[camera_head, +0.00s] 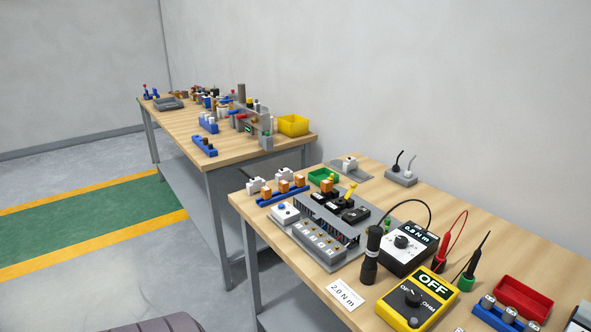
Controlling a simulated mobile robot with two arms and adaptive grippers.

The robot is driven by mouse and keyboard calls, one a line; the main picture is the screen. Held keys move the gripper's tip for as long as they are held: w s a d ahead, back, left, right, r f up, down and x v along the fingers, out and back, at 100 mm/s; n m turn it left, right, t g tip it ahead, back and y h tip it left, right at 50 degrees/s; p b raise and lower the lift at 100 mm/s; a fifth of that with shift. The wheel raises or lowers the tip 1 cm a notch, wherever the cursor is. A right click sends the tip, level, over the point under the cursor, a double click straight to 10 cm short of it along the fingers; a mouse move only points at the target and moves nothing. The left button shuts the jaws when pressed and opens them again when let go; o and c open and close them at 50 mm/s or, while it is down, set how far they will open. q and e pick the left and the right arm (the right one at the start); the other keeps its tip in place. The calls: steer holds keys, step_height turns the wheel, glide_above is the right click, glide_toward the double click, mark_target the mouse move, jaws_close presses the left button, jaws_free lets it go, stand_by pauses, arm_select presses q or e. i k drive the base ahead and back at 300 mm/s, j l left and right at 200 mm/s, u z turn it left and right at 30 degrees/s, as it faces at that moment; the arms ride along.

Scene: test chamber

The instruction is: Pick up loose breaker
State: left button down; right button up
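Several black breaker-like blocks (328,200) sit on a grey slotted panel (318,225) on the near table. White blocks stand behind the panel, one at the left (256,184) and one on a grey plate (349,163). Neither of my grippers shows in this view.
The near table (385,291) also holds a yellow meter (417,299), a black-and-white torque box (407,244), a dark upright driver (372,256), probes, a red bin (523,297) and a green bin (323,176). A second cluttered table (225,158) stands behind. Floor at left is clear.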

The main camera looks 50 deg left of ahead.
mark_target(352, 164)
steer(key=u, duration=1.4)
